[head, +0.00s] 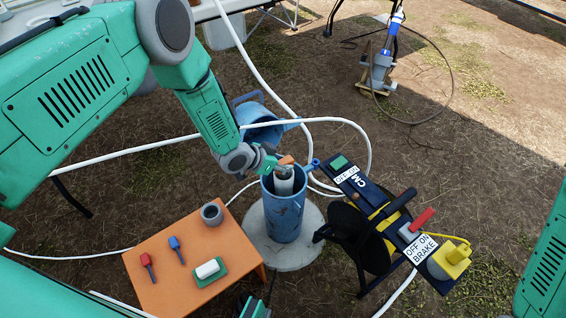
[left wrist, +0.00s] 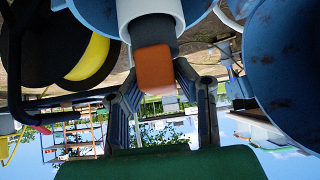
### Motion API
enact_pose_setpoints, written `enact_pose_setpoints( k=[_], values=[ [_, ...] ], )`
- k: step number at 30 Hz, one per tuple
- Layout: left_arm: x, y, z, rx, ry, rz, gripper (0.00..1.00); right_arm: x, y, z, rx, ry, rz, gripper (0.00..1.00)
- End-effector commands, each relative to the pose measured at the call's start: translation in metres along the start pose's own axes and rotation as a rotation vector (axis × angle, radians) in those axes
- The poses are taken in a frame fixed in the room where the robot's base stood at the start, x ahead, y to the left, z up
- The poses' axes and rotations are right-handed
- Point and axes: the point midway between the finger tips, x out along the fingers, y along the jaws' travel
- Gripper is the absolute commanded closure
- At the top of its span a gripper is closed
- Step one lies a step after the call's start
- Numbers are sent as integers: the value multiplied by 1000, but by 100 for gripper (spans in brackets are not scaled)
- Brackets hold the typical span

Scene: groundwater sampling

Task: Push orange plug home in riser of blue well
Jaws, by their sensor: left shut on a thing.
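The blue well (head: 285,219) stands upright on a round pale pad, its top open. Its white riser (head: 284,186) rises inside; the riser's rim also shows in the left wrist view (left wrist: 179,14). The orange plug (head: 286,160) is at the riser's top. In the left wrist view, the plug's orange end (left wrist: 154,68) sticks out, with a dark grey part between it and the white rim. How deep it sits is unclear. My left gripper (head: 277,166) is shut on the plug, with fingers (left wrist: 160,88) at its sides. My right gripper is not in view.
A reel box (head: 385,225) with a red lever stands close right of the well. An orange table (head: 163,262) with small tools and a grey cup (head: 212,214) is at left.

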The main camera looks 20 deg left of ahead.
Motion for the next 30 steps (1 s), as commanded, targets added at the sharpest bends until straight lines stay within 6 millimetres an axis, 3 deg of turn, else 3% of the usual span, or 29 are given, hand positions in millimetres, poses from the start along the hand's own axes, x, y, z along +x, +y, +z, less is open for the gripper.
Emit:
enact_pose_setpoints(
  k=[29,30],
  values=[
    [18,0,18,0,0,0,99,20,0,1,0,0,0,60],
    [17,0,17,0,0,0,62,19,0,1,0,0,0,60]
  ],
)
